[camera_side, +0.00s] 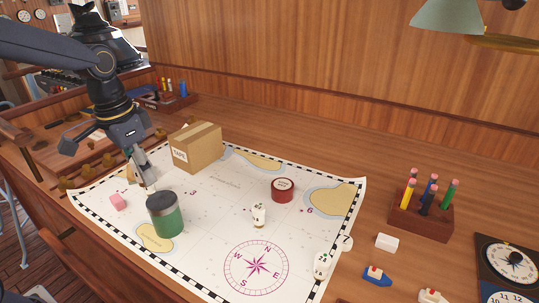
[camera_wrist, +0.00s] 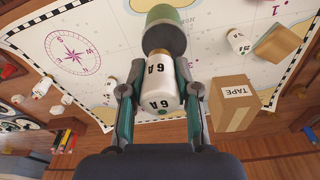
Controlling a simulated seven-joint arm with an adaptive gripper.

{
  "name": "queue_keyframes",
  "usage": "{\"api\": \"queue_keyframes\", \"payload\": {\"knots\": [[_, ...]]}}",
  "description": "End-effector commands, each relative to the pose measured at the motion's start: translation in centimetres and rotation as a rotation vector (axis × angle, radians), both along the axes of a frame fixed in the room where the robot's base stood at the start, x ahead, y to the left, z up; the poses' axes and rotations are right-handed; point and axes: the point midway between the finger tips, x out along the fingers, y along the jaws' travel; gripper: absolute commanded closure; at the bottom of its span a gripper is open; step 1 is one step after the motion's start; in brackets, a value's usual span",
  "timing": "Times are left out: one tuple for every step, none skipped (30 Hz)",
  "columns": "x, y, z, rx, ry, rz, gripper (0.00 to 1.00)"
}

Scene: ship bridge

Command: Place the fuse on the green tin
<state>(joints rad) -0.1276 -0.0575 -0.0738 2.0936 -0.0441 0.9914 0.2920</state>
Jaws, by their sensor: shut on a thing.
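The green tin (camera_side: 167,218) with a dark grey lid stands upright on the chart in the side view. It also shows at the top of the wrist view (camera_wrist: 166,14). My gripper (camera_side: 147,186) is just above and behind the tin's lid in the side view. In the wrist view my gripper (camera_wrist: 159,112) is shut on a white fuse (camera_wrist: 158,80) marked 6A, with a finger on each side. The fuse's far end overlaps the tin's near edge in that view. I cannot tell whether they touch. In the side view the held fuse is mostly hidden by the fingers.
A cardboard tape box (camera_side: 197,148) stands close behind my gripper. A pencil stand (camera_side: 420,222) is farther right.

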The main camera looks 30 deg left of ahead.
Motion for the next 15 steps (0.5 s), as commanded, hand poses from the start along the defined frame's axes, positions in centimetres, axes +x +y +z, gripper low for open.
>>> {"api": "queue_keyframes", "payload": {"knots": [[0.6, 0.0, -0.9, 0.0, 0.004, 0.0, 1.0], [1.0, 0.0, -1.3, 0.0, 0.003, 0.0, 1.0], [1.4, 0.0, -1.7, -0.001, 0.002, 0.0, 1.0], [1.6, 0.0, -1.9, 0.0, 0.0, 0.0, 1.0], [1.8, 0.0, -2.1, 0.0, 0.0, 0.0, 1.0], [1.9, 0.0, -2.3, 0.0, 0.0, 0.0, 1.0], [2.1, 0.0, -2.4, 0.0, -0.001, 0.0, 1.0], [2.3, 0.0, -2.7, 0.0, -0.001, 0.0, 1.0], [2.6, 0.0, -3.1, -0.001, 0.0, 0.0, 1.0], [2.6, 0.0, -3.6, -0.001, 0.002, 0.0, 1.0], [2.6, 0.0, -4.1, -0.001, 0.002, 0.0, 1.0], [2.5, 0.0, -4.7, -0.001, 0.002, 0.0, 1.0], [2.5, 0.0, -5.1, -0.001, 0.002, 0.0, 1.0], [2.6, 0.0, -5.5, -0.001, 0.001, 0.0, 1.0], [2.5, 0.0, -5.8, 0.0, 0.001, 0.0, 1.0]]}}
